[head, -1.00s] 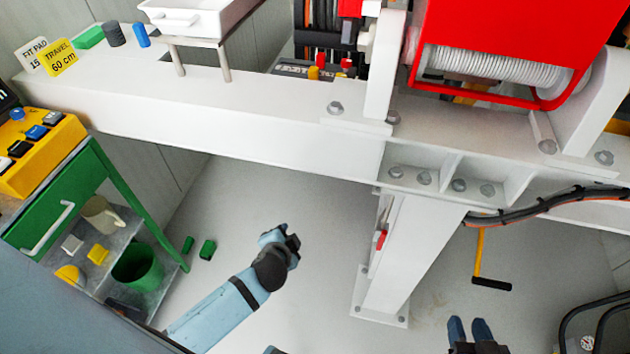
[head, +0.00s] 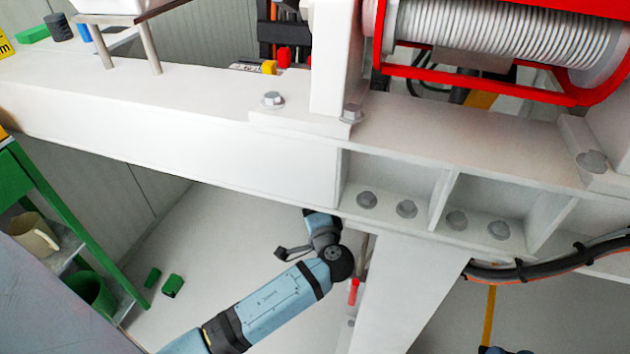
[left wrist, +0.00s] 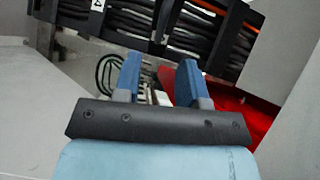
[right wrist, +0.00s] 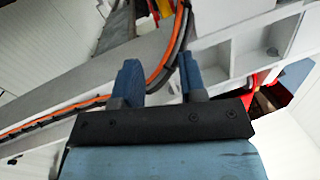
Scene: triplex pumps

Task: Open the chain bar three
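A black cable chain (head: 283,28) with cables inside stands behind the white beam in the head view. In the left wrist view the chain (left wrist: 165,22) crosses the top, with dark crossbars over its cables; one bar (left wrist: 98,12) bears a white triangle mark. I cannot tell which bar is number three. My left gripper (left wrist: 158,65) is open below the chain and apart from it, with nothing clearly between its fingers. In the head view the beam hides its fingers. My right gripper (right wrist: 158,72) is open and empty, near an orange-and-black cable bundle.
The white beam (head: 180,125) spans the head view above my left arm. A red-framed winch drum (head: 500,40) sits on it at right. A white post (head: 405,290) stands under the beam beside my left arm. A cable bundle (head: 560,265) hangs at right.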

